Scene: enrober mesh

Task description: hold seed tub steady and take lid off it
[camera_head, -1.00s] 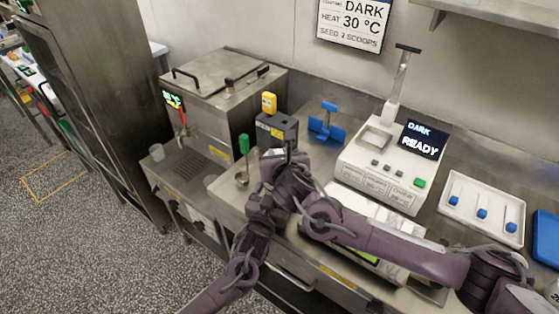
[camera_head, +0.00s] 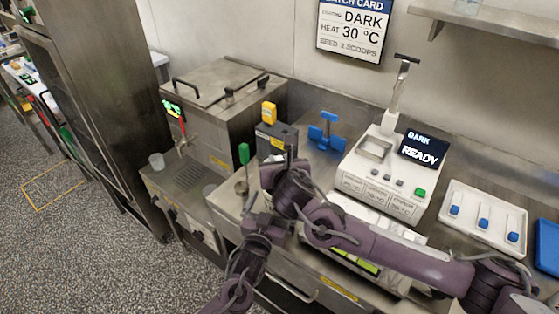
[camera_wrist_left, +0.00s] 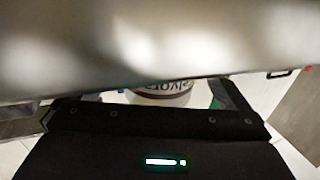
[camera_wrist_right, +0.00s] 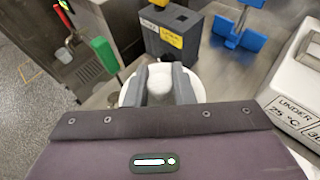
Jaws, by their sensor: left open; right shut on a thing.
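My right gripper (camera_wrist_right: 161,82) is shut on the white knob of a round white lid (camera_wrist_right: 198,88) in the right wrist view. Whether the lid still touches the tub below cannot be told. In the left wrist view, the white seed tub (camera_wrist_left: 165,97) shows partly, with dark lettering upside down. My left gripper (camera_wrist_left: 150,100) is open, with its fingers on either side of the tub and apart from it. A blurred grey metal surface hides the tub's far part. In the head view my arms hide tub and lid; the right gripper (camera_head: 277,170) is in front of the grey box.
A grey box (camera_head: 275,138) with a yellow-handled tool stands just behind. A green-handled ladle (camera_head: 244,155) is to the left, a blue stand (camera_head: 326,132) behind to the right. A white machine (camera_head: 390,175) reading READY and a white tray (camera_head: 484,222) are farther right.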

